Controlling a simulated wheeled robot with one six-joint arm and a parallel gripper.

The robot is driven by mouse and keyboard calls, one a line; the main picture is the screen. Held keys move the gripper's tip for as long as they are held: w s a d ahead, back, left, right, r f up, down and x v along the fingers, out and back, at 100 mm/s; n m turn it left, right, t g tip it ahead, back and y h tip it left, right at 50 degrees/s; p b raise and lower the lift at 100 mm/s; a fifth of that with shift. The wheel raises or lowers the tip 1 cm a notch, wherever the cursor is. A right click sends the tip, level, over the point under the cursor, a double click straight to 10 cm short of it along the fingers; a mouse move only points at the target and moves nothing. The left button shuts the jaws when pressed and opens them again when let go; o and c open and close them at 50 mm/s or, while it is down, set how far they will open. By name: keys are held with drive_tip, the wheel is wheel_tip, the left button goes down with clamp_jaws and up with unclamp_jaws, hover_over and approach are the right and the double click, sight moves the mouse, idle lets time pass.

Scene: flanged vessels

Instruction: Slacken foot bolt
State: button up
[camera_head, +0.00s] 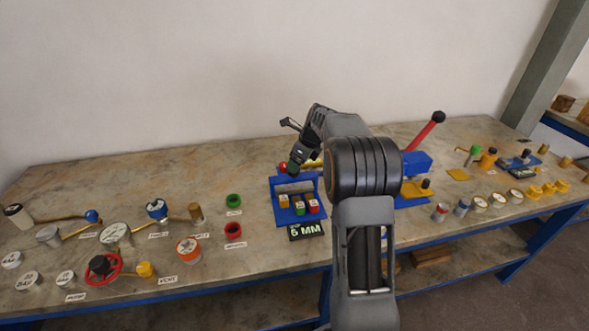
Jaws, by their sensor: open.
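I cannot pick out a foot bolt for certain. A blue fixture (282,215) stands mid-bench, with several small yellow, green and red blocks in its front and a "6 MM" plate (306,231) before it. A second blue device (418,161) with a red lever (425,130) stands just right of my arm, which partly hides it. My gripper (290,125) appears small and dark above and behind the first fixture, against the wall. It is open, with nothing seen between its fingers. It looks clear of the bench things.
The bench (130,165) runs along the wall. Several cans and yellow parts (535,191) crowd the right. A grey post (545,80) rises behind the right end. The back left is clear.

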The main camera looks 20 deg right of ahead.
drive_tip(key=shift+x, duration=1.95)
drive_tip(key=shift+c, duration=0.3)
drive_tip(key=c, duration=0.8)
drive_tip(key=shift+c, duration=0.2)
